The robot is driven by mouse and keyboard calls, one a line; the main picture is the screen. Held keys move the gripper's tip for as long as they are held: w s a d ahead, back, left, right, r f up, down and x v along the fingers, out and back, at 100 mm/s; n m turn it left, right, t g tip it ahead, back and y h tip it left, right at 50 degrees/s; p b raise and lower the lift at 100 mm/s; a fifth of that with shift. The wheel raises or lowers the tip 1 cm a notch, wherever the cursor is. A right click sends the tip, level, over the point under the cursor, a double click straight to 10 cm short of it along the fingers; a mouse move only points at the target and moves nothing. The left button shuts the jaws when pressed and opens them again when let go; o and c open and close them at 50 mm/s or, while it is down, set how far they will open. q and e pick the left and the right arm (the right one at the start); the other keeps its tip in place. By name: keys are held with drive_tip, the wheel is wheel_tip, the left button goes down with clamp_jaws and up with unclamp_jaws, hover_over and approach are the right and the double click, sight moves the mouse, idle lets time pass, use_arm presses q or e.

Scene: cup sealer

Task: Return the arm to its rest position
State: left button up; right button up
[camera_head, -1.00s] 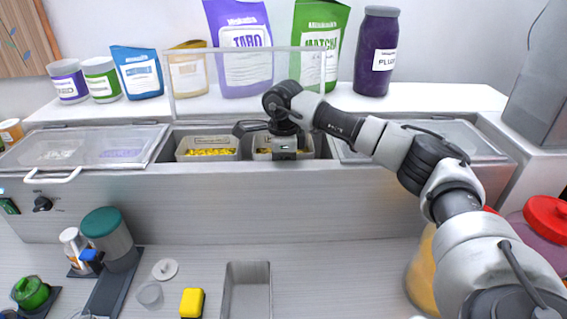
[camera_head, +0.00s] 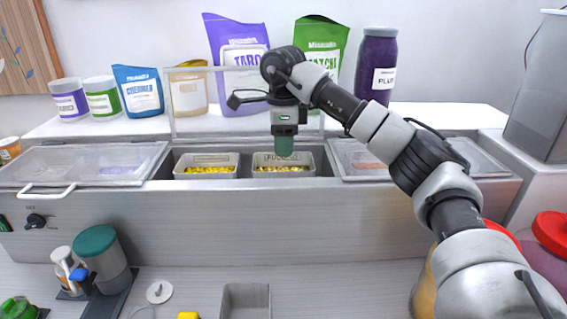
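My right arm (camera_head: 405,160) reaches in from the right. Its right gripper (camera_head: 284,146) points down above the right topping bin (camera_head: 316,160) in the open bay of the counter. A dull green piece shows at the gripper's lower end, just over the yellow bits. I cannot tell whether this is the fingers or a held thing, nor whether the fingers are open or shut. My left gripper is not in view.
The left bin (camera_head: 179,169) also holds yellow bits. A clear guard (camera_head: 190,69) stands behind the bay, with pouches and a purple jar (camera_head: 377,55) on the shelf. Clear lids (camera_head: 80,164) flank the bay. A teal-lidded container (camera_head: 108,275) stands below left.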

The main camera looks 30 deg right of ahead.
drive_tip(key=shift+r, duration=0.3)
drive_tip(key=shift+r, duration=0.1)
